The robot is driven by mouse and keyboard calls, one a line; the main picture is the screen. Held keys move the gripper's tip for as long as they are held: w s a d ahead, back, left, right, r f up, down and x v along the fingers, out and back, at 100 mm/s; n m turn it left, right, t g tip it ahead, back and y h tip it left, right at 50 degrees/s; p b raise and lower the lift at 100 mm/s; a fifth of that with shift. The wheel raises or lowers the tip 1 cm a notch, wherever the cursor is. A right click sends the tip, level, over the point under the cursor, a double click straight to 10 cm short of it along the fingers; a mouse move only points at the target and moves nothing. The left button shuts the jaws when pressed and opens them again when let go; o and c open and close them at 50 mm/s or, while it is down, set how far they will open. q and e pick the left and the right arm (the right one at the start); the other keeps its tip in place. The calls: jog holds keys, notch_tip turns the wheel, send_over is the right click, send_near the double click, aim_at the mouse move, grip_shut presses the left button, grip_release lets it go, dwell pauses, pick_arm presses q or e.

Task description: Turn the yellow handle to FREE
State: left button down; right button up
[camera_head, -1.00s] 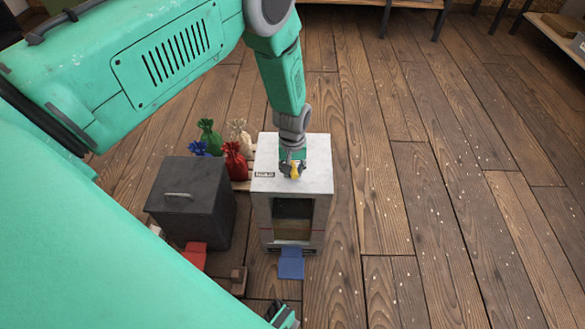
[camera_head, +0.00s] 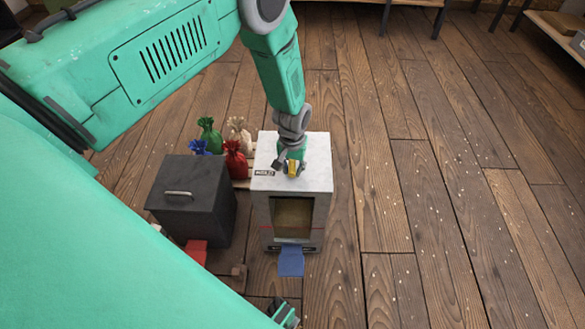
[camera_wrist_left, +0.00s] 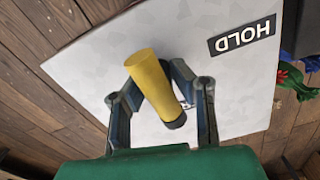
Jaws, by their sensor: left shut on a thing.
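The yellow handle (camera_head: 293,167) is on top of the pale grey box (camera_head: 318,181). In the left wrist view the handle (camera_wrist_left: 155,85) is a short yellow bar with a dark end, set at a slant between the fingers. My left gripper (camera_head: 290,164) reaches down from above and is shut on the handle; its fingers (camera_wrist_left: 160,103) show on both sides of it. A black label (camera_wrist_left: 242,37) reading HOLD shows upside down on the box top. No FREE label shows. A small green and dark part at the bottom edge may be my right gripper (camera_head: 284,315); its state is unclear.
A dark lidded bin (camera_head: 190,215) stands left of the box. Green, white, blue and red sacks (camera_head: 236,163) stand behind it. A blue flap (camera_head: 290,262) sticks out below the box's front opening (camera_head: 293,216). The wooden floor (camera_head: 430,200) on the right is clear.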

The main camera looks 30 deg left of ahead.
aim_at(293, 163)
pick_arm(q)
jog(key=c, duration=1.3)
grip_release()
jog(key=shift+d, duration=0.1)
jog(key=shift+r, duration=0.25)
notch_tip(293, 163, up, 12)
jog(key=shift+f, duration=0.25)
